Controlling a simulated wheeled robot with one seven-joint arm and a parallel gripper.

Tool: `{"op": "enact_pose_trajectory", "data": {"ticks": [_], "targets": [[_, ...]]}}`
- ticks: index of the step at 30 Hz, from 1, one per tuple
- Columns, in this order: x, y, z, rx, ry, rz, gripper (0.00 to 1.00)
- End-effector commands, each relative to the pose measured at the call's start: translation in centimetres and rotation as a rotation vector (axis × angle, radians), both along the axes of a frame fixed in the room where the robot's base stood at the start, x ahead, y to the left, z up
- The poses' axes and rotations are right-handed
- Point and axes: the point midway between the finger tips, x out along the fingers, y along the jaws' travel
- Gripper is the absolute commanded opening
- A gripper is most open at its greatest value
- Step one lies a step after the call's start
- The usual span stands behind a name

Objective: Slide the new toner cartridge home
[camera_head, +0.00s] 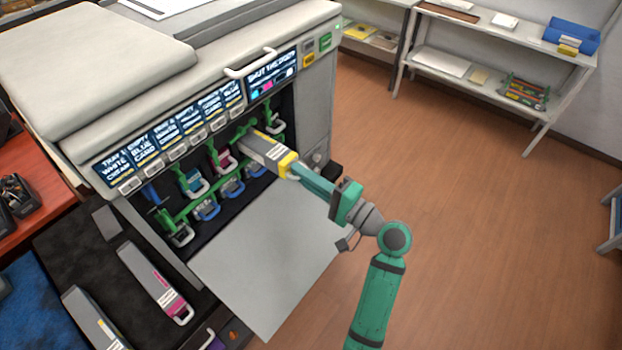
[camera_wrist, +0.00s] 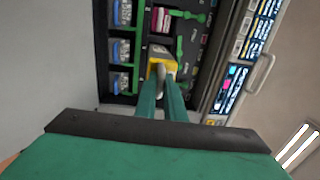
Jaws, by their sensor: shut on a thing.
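The grey toner cartridge with a yellow end (camera_head: 268,150) is partly inside the printer's open bay, its yellow end sticking out toward me. My gripper (camera_head: 293,171) is shut on the handle at that yellow end. In the wrist view the cartridge (camera_wrist: 160,51) points into the bay, and my gripper's fingers (camera_wrist: 160,85) meet at its pale handle. The cartridge's far end is hidden in the bay. The printer (camera_head: 315,110) has green rails and levers (camera_head: 188,208) around its slots. How deep the cartridge sits cannot be told.
The printer's grey front door (camera_head: 270,260) hangs open below the bay. A magenta-marked cartridge (camera_head: 155,283) and a yellow-marked one (camera_head: 90,318) lie on the dark surface at the lower left. Other cartridge handles (camera_head: 197,187) fill neighbouring slots. The wooden floor (camera_head: 480,200) at right is clear.

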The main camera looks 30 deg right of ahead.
Motion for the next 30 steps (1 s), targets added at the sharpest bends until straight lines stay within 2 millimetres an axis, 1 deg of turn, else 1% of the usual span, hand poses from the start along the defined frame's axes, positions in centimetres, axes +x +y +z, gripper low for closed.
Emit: {"op": "enact_pose_trajectory", "data": {"ticks": [30], "targets": [[7.5, 3.2, 0.0, -0.001, 0.0, 0.002, 0.0]]}}
